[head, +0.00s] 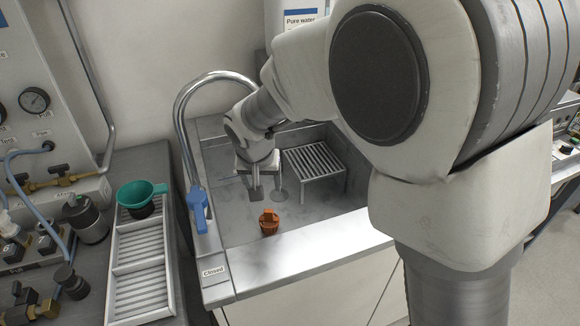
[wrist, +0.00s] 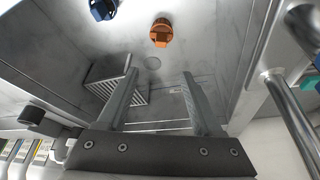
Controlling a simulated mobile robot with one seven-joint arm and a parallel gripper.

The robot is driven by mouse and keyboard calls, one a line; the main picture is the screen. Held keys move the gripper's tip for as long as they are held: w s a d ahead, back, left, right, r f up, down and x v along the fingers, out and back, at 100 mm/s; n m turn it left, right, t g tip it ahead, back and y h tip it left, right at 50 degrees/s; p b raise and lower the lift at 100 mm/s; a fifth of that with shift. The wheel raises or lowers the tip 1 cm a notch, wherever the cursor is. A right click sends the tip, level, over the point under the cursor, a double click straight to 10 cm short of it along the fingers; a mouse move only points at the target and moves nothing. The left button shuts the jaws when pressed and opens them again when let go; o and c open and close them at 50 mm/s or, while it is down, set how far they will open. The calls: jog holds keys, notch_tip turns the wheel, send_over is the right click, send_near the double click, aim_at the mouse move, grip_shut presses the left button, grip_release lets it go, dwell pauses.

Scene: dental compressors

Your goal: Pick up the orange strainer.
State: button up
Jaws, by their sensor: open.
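The orange strainer (head: 269,222) sits on the floor of the metal sink, near its front edge, in the head view. It also shows in the wrist view (wrist: 161,33), beyond my fingertips near the top. My gripper (head: 265,194) hangs over the sink, farther back than the strainer and apart from it. In the wrist view my gripper (wrist: 158,75) has its two fingers spread with nothing between them. The strainer is in plain view in both pictures.
A slatted metal rack (head: 316,163) stands in the sink to the right. A curved faucet (head: 181,110) with a blue handle (head: 198,208) rises at the sink's left. Sink floor around the strainer looks clear.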

jog(key=b, duration=0.3)
send_near(268, 211)
jog(key=x, duration=0.5)
jog(key=shift+w, duration=0.2)
jog(key=b+x, duration=0.1)
jog(key=x, duration=0.4)
jog(key=shift+s+f, duration=0.1)
jog(key=shift+f, duration=0.05)
grip_shut()
